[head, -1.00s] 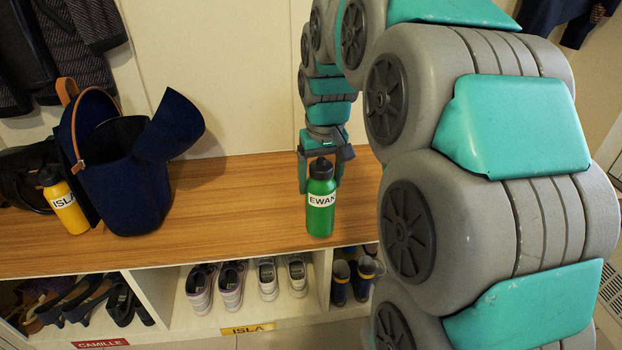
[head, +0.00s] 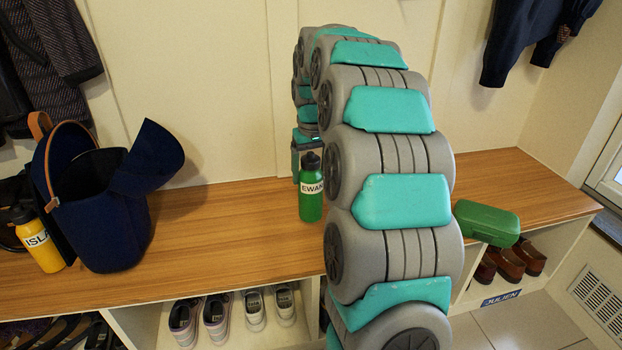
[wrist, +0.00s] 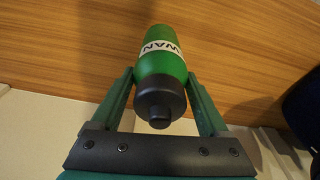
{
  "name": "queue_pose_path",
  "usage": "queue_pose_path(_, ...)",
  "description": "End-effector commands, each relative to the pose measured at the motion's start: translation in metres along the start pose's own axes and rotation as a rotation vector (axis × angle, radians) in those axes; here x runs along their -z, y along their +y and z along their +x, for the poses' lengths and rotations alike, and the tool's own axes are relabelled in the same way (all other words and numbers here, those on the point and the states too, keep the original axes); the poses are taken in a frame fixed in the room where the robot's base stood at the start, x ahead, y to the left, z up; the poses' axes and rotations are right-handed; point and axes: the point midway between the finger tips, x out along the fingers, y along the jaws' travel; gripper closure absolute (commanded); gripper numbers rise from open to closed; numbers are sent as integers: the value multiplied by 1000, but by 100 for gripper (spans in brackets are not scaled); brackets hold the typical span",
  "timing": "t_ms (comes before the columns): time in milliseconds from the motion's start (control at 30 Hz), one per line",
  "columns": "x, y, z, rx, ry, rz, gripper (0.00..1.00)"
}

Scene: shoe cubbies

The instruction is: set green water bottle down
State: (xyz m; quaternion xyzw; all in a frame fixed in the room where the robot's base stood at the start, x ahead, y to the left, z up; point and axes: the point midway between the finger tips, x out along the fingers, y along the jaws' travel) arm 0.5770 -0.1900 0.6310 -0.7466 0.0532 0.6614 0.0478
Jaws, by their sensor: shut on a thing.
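The green water bottle (head: 311,203) has a black cap and a white label reading EWAN. It is upright at the wooden bench top (head: 222,226), left of my arm in the head view. I cannot tell whether its base touches the wood. My gripper (head: 308,165) is behind the bottle, its fingers partly hidden. In the wrist view my gripper (wrist: 165,95) has one finger on each side of the bottle (wrist: 160,62), shut on it near the cap.
A navy bag (head: 100,215) and a yellow ISLA bottle (head: 38,242) stand at left. A green case (head: 487,222) lies at the right front edge. Shoes (head: 215,318) fill cubbies below. Bench between the navy bag and the green bottle is clear.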

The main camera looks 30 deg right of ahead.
Motion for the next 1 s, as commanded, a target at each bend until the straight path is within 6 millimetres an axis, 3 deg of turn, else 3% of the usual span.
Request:
queue_pose_path(400,17,9,6,0,-2,0,100)
queue_pose_path(700,12,9,38,1,-2,0,100)
queue_pose_path(1000,12,9,39,0,1,0,100)
